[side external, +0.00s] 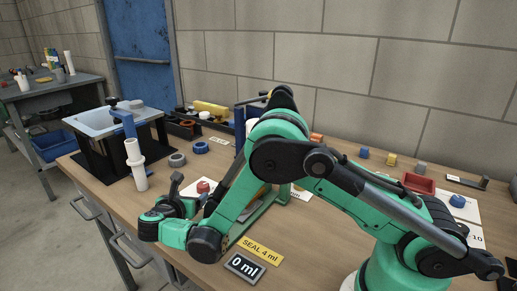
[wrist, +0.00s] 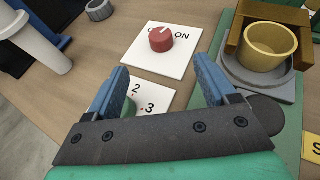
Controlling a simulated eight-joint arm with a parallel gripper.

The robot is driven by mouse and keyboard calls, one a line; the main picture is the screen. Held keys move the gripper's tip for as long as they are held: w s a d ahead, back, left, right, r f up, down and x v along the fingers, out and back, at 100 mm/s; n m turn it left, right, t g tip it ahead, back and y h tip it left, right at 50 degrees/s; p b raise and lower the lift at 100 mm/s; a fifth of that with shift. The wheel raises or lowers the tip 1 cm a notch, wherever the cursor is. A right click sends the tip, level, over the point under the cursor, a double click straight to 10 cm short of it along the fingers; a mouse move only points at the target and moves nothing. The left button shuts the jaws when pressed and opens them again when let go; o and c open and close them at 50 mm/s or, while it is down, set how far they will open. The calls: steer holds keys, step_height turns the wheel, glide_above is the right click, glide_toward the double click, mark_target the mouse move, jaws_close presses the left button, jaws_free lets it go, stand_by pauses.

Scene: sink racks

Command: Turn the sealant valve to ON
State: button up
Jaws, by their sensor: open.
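The sealant valve appears to be the red round knob (wrist: 162,39) on a white plate (wrist: 138,60) in the wrist view. The plate reads ON to the right of the knob; the label on the left is mostly hidden by it. A pale mark on the knob's top points away from me, its exact setting unclear. The knob also shows in the side view (side external: 203,187), just right of my gripper (side external: 178,196). My gripper (wrist: 162,66) is open and empty, its blue fingers apart, short of the knob and not touching it.
A second white plate (wrist: 152,103) with numbers lies partly under my gripper. A yellow cup (wrist: 267,46) stands on a grey base at the right. A white cylinder (wrist: 38,45) stands left. A "0 ml" display (side external: 244,268) and "SEAL 4 ml" label (side external: 261,250) lie in front.

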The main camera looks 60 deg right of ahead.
mark_target(201, 186)
steer(key=shift+s+a+r+n+t+y, duration=0.25)
steer(key=shift+s+n+t, duration=0.15)
steer(key=shift+s, duration=0.2)
steer(key=shift+s+a+r+n+t+y, duration=0.2)
steer(key=shift+s+n+t+y, duration=0.1)
steer(key=shift+s+t, duration=0.25)
steer(key=x, duration=1.1)
steer(key=shift+w+d+f, duration=0.1)
steer(key=shift+d, duration=0.25)
steer(key=shift+c, duration=0.2)
jaws_close()
steer(key=m+g+h, duration=0.1)
steer(key=m+g, duration=0.1)
steer(key=m+g+h, duration=0.1)
steer(key=m+g, duration=0.1)
steer(key=shift+w+a+g, duration=0.1)
steer(key=shift+w+g, duration=0.15)
steer(key=shift+g, duration=0.1)
